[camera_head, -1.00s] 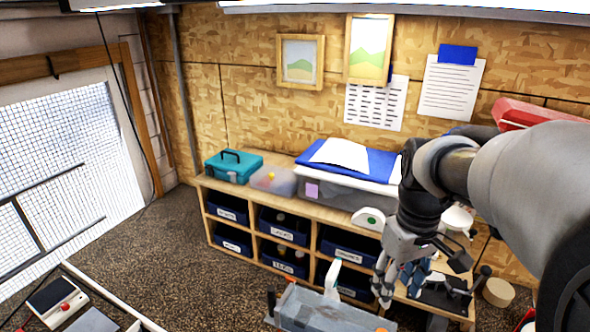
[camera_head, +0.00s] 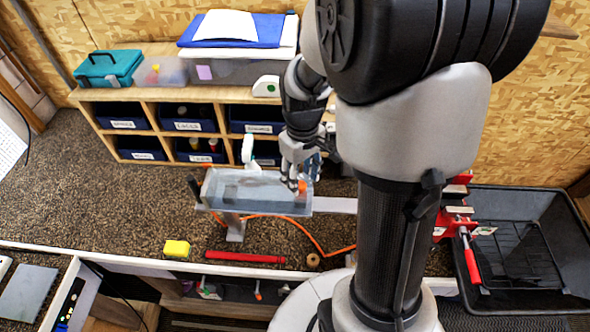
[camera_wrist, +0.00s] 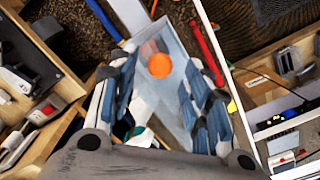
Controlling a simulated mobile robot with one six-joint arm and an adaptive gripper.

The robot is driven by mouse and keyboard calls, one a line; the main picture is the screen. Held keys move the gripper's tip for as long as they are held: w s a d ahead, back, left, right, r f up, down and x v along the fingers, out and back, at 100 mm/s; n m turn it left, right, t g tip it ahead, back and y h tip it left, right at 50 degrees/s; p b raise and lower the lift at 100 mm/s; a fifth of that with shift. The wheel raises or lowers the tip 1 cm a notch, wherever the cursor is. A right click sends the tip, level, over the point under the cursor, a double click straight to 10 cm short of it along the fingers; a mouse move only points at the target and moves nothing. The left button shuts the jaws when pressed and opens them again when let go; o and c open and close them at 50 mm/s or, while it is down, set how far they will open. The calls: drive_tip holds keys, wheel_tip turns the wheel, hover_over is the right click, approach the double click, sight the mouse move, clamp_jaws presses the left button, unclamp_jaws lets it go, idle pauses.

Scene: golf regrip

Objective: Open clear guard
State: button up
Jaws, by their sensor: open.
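The clear guard (camera_head: 250,190) is a long, see-through grey cover on a small stand and looks closed. An orange round knob (camera_head: 302,187) is at its right end. In the wrist view, the knob (camera_wrist: 159,65) lies between and just beyond my fingertips, with the guard's pale clear surface (camera_wrist: 178,100) around it. My gripper (camera_head: 301,178) is open and points down at the guard's right end. Its blue-padded fingers (camera_wrist: 160,72) spread on either side of the knob with nothing gripped. I cannot tell whether a finger touches the guard.
A white spray bottle (camera_head: 249,152) stands behind the guard. A yellow block (camera_head: 177,248), a red bar (camera_head: 245,257) and an orange cord (camera_head: 305,232) lie in front. A red vise (camera_head: 455,215) and black tray (camera_head: 520,250) are at right. A cubby shelf (camera_head: 160,95) stands behind.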

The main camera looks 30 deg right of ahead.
drive_tip(key=shift+f, duration=1.1)
drive_tip(key=shift+c, duration=0.5)
clamp_jaws()
